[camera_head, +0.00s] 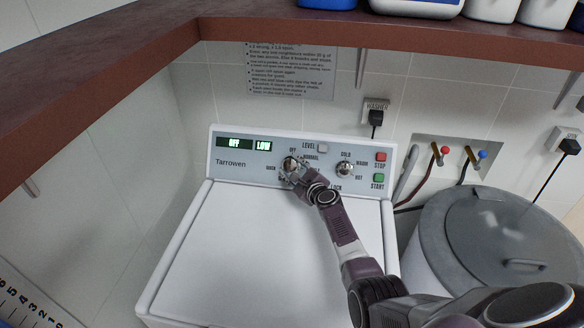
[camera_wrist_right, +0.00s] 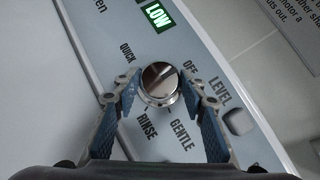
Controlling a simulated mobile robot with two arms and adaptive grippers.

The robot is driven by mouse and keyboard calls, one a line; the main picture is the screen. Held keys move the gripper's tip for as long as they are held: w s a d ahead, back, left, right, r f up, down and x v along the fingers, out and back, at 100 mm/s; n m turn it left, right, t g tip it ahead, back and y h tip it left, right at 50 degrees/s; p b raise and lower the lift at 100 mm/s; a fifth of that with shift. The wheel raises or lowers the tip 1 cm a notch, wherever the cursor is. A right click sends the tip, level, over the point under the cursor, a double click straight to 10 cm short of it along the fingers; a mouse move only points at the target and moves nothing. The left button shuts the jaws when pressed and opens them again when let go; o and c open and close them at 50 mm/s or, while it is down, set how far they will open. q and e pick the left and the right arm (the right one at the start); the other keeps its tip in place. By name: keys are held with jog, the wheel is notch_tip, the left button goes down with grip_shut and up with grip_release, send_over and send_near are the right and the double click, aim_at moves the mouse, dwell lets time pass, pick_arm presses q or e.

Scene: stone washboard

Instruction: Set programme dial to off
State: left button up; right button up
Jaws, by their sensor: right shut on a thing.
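The programme dial (camera_head: 289,164) is a round metal knob on the washer's control panel (camera_head: 236,168). It also shows in the wrist view (camera_wrist_right: 160,82), with OFF, QUICK, RINSE and GENTLE printed around it. A line across its face runs towards the OFF label, though its exact angle is hard to tell. The panel display (camera_head: 240,144) reads OFF and LOW. My right gripper (camera_head: 298,176) is shut on the dial, with one blue-padded finger on each side in the wrist view (camera_wrist_right: 160,96). My left gripper is out of view.
A second knob (camera_head: 345,169), red STOP (camera_head: 380,157) and green START (camera_head: 378,178) buttons sit to the right, with the LEVEL button (camera_head: 323,147) above the arm. A reddish-brown shelf (camera_head: 110,60) overhangs. The white washer lid (camera_head: 240,240) is clear.

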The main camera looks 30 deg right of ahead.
jog(key=o, duration=1.2)
jog(key=shift+w+d+f, duration=0.1)
jog(key=shift+c, duration=0.2)
jog(key=shift+s, duration=0.7)
jog(key=v, duration=1)
jog(key=shift+s+r, duration=0.25)
jog(key=shift+s, duration=0.05)
